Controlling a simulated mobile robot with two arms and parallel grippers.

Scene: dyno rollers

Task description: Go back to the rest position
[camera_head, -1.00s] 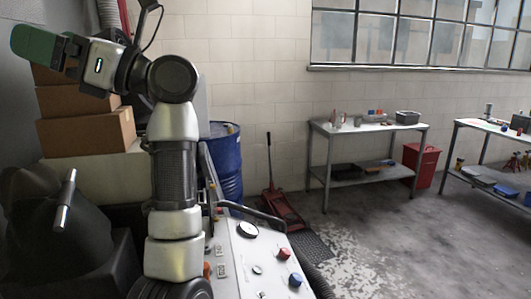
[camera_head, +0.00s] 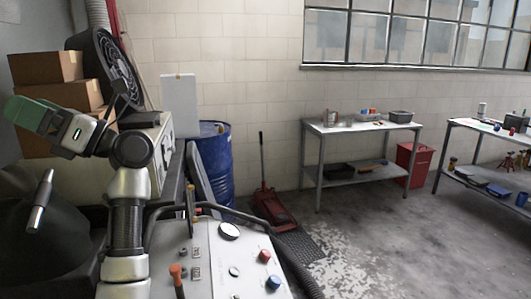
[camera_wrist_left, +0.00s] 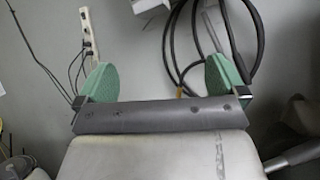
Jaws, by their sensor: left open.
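My left gripper (camera_head: 28,114) is at the left of the head view, at the end of my raised, bent left arm. It points left, in front of the cardboard boxes as seen from the head. In the left wrist view its two green fingers (camera_wrist_left: 162,80) stand wide apart with nothing between them. Behind them is a grey wall with cables. My right gripper is in neither view now.
A control panel (camera_head: 205,262) with red and blue knobs stands at the front. Behind it are a blue barrel (camera_head: 217,165), a red floor jack (camera_head: 272,205) and cardboard boxes (camera_head: 45,67). A workbench (camera_head: 360,128) stands by the wall. Floor at the right is open.

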